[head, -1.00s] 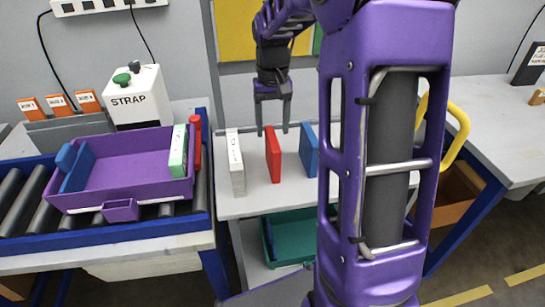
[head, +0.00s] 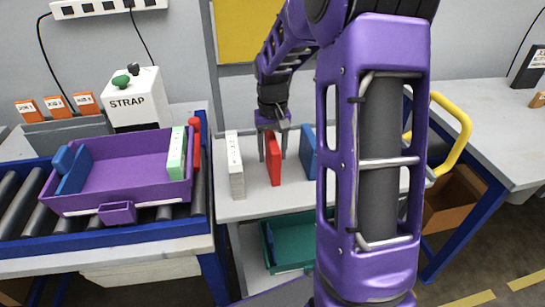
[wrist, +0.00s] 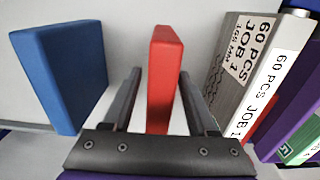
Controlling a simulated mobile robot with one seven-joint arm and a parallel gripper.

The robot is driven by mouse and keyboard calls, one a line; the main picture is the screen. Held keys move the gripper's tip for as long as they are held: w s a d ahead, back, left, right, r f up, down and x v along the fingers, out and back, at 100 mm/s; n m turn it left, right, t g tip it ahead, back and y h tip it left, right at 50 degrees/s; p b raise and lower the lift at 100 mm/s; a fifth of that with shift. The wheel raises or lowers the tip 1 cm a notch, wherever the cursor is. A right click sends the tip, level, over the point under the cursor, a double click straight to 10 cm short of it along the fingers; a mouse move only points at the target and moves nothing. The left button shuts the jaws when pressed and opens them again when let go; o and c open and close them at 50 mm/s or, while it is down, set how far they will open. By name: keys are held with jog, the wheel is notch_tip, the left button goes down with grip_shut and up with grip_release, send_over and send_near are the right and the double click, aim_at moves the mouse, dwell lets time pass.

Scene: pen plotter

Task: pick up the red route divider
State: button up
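The red route divider (head: 273,159) stands upright on the grey table between a white labelled block and a blue divider. In the wrist view the red divider (wrist: 165,80) stands between the two fingers of my gripper (wrist: 160,100). A narrow gap shows on each side of it, so the fingers are open around its upper part and not closed on it. In the head view my gripper (head: 273,146) points down over the red divider.
The white labelled block (head: 235,165) stands left and the blue divider (head: 308,152) right, both close to the fingers. A purple tray (head: 125,175) sits on rollers at left. A green bin (head: 290,243) is below the table. A strap box (head: 133,97) stands behind.

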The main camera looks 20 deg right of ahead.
grip_shut()
